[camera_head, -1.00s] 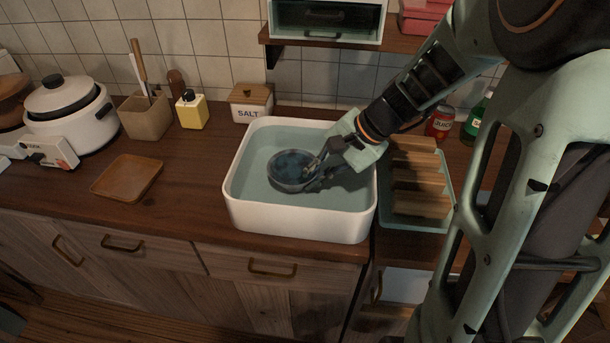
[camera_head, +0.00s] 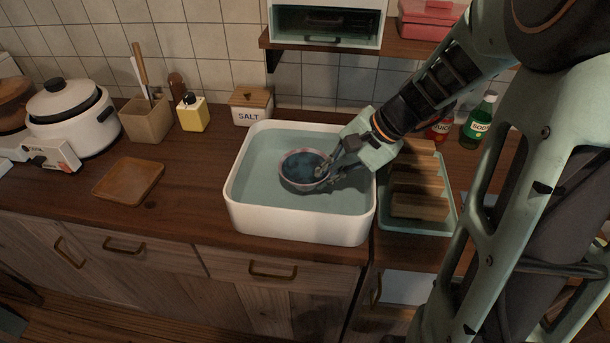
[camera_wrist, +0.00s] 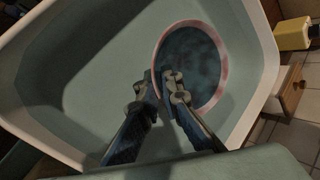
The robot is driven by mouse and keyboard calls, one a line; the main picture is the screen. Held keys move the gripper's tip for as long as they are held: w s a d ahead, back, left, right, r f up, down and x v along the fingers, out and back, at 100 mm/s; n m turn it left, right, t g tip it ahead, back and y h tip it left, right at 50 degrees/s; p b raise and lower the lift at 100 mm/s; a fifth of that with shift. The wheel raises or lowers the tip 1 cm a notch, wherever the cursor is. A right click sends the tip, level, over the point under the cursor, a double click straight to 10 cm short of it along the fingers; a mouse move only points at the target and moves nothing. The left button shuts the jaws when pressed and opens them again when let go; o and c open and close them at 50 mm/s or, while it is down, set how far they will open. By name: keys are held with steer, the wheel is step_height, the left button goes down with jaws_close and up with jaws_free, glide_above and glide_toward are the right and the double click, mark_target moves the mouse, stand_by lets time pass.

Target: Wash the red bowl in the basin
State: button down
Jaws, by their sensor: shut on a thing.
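The basin's inside is pale green; I cannot tell how deep the water is.
A rack with wooden slats (camera_head: 418,190) stands right of the basin. Bottles (camera_head: 478,122) are behind it. A salt box (camera_head: 250,106), yellow dispenser (camera_head: 193,112) and utensil holder (camera_head: 147,118) stand behind left. A wooden tray (camera_head: 128,179) lies left. A shelf (camera_head: 400,38) hangs above.

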steer(key=shift+r+p, duration=3.55)
steer(key=shift+r, duration=1.45)
step_height(320, 180, up, 4)
steer(key=p, duration=0.3)
steer(key=shift+w, duration=0.1)
